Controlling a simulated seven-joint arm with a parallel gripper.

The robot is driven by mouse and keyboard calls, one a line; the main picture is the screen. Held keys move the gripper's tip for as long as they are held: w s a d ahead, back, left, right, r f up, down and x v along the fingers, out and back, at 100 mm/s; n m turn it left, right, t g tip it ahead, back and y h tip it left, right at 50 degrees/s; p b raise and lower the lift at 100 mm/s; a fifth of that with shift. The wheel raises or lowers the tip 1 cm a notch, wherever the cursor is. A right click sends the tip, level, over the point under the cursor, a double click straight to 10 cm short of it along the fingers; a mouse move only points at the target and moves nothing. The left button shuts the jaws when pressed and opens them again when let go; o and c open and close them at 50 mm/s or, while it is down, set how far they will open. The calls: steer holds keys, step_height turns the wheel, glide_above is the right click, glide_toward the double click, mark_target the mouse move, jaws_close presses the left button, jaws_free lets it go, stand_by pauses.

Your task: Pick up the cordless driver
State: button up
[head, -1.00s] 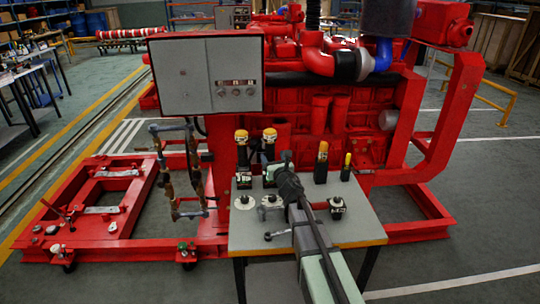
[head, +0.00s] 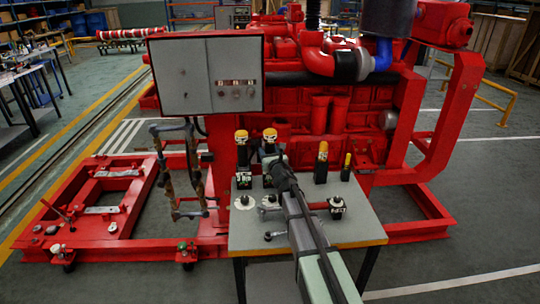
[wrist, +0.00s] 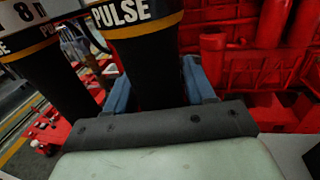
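Several upright tools with black bodies and yellow tops stand on the small grey table; I cannot tell for sure which one is the cordless driver. Two stand at the left (head: 243,173) and at my gripper (head: 270,168). In the wrist view, a black body with a yellow band and the word "PULSE" (wrist: 155,75) stands between my gripper's blue fingers (wrist: 160,85). One finger shows on each side, close to it; I cannot tell whether they touch it. A second such tool (wrist: 50,65) stands just left, outside the fingers. My gripper is largely hidden in the head view.
Two more upright tools (head: 321,163) (head: 346,168) stand at the right of the table (head: 355,228). Short tools with round pale parts (head: 245,203) (head: 337,207) lie along the front. The red pumpset (head: 340,120) and its grey panel box (head: 207,75) rise close behind.

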jaws_close()
steer(key=shift+r, duration=0.2)
stand_by(0.4)
steer(key=shift+r, duration=8.85)
steer(key=shift+c, duration=0.6)
jaws_free()
jaws_close()
